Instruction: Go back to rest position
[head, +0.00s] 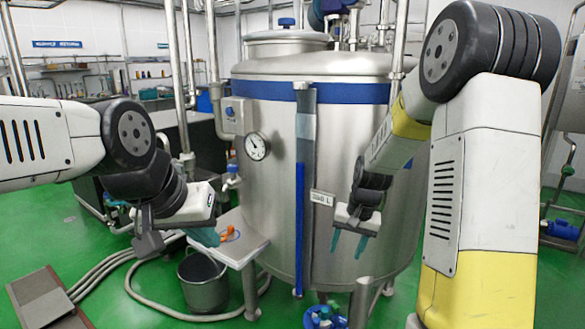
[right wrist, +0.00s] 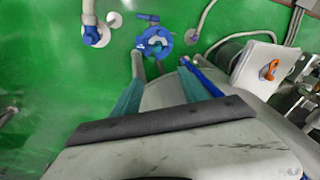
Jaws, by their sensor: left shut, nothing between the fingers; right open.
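My left gripper (head: 205,236) hangs at the left in the head view, in front of the small white side table, shut with nothing seen in it. My right gripper (head: 347,243) points down in front of the steel tank (head: 270,180), open and empty. Its two teal fingers show spread apart in the right wrist view (right wrist: 165,100), with green floor and tank parts beyond them. Both arms are raised and bent.
The white side table (head: 255,246) with an orange item (head: 229,233) stands at the tank's left. A steel bucket (head: 203,284) and hoses lie on the green floor. A blue fitting (head: 325,317) sits below the tank. A gauge (head: 256,146) juts from the tank.

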